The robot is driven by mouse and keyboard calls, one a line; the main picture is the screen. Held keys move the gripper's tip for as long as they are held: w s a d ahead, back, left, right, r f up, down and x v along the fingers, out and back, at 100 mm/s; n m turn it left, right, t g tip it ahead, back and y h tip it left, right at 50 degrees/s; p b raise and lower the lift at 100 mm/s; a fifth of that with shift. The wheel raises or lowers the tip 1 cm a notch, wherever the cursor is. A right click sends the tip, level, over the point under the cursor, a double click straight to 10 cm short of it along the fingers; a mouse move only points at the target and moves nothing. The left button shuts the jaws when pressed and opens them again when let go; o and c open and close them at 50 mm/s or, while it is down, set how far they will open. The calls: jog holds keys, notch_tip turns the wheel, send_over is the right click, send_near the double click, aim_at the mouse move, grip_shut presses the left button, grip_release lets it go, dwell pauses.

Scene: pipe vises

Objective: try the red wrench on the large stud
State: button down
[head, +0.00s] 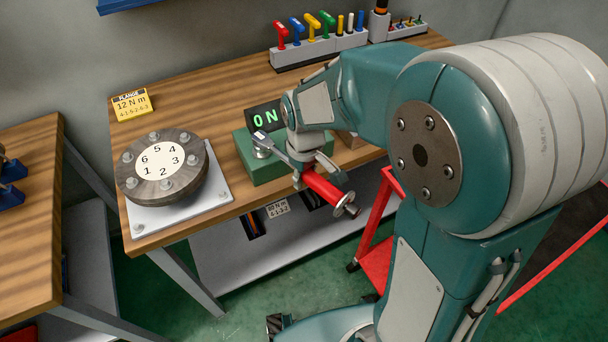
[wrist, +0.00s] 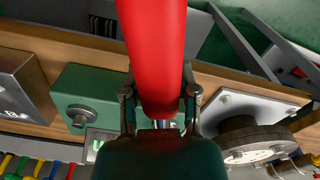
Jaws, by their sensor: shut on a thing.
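The red wrench (head: 323,188) has a red handle and a silver shank and head. My gripper (head: 305,172) is shut on it, and the red handle (wrist: 155,55) runs between the two fingers (wrist: 160,100) in the wrist view. The wrench's silver head lies at a stud (head: 262,152) on the left of a green block (head: 250,172). I cannot tell whether it is seated on that stud or just above. Another stud (wrist: 82,115) shows on the green block in the wrist view, clear of the wrench. The wrench head is hidden there.
A display (head: 266,117) behind the block shows green "ON", partly covered by my arm. A numbered flange (head: 158,170) on a white plate stands left. A rack of coloured tools (head: 315,45) is at the back. A red frame (head: 375,250) stands at the bench front.

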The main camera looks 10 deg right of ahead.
jog(key=shift+s+a+f+m, duration=0.1)
jog(key=shift+s+a+m, duration=0.2)
jog(key=shift+s+m, duration=0.1)
dwell(0.6)
jog(key=shift+s+a+m, duration=0.1)
jog(key=shift+a+m, duration=0.3)
jog(key=shift+a, duration=0.1)
dwell(0.7)
jog(key=shift+s+a, duration=0.15)
jog(key=shift+a, duration=0.1)
jog(key=shift+a+m, duration=0.15)
jog(key=shift+m, duration=0.15)
jog(key=shift+w+d+n, duration=0.25)
jog(key=shift+d+n, duration=0.2)
jog(key=shift+d, duration=0.1)
jog(key=shift+w+d+n, duration=0.25)
jog(key=shift+d+n, duration=0.2)
jog(key=shift+d, duration=0.05)
